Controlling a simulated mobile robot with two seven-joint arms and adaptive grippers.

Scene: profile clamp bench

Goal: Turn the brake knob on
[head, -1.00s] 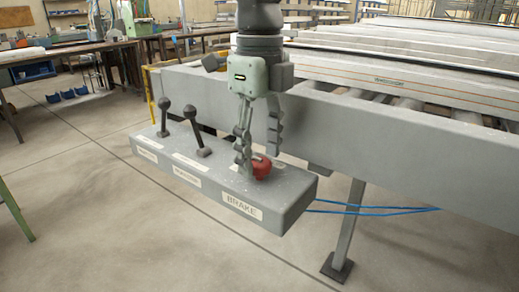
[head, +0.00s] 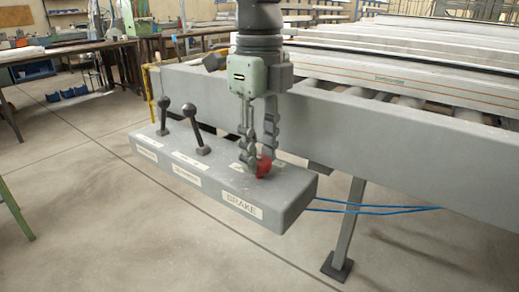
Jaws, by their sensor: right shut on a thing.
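The red brake knob (head: 264,168) sits on top of the grey control box (head: 295,195), at the end marked by the BRAKE label (head: 242,205). My right gripper (head: 258,164) comes down from above, its fingers pointing down, and is shut on the knob. The fingers hide part of the knob, so I cannot read its turn position. My left gripper is not in view.
Two black levers (head: 203,145) and (head: 165,114) stand on the same box to the left of the knob. A long grey beam (head: 400,130) of the bench runs close behind my right gripper. Blue cables (head: 370,208) trail out to the right. The floor in front is clear.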

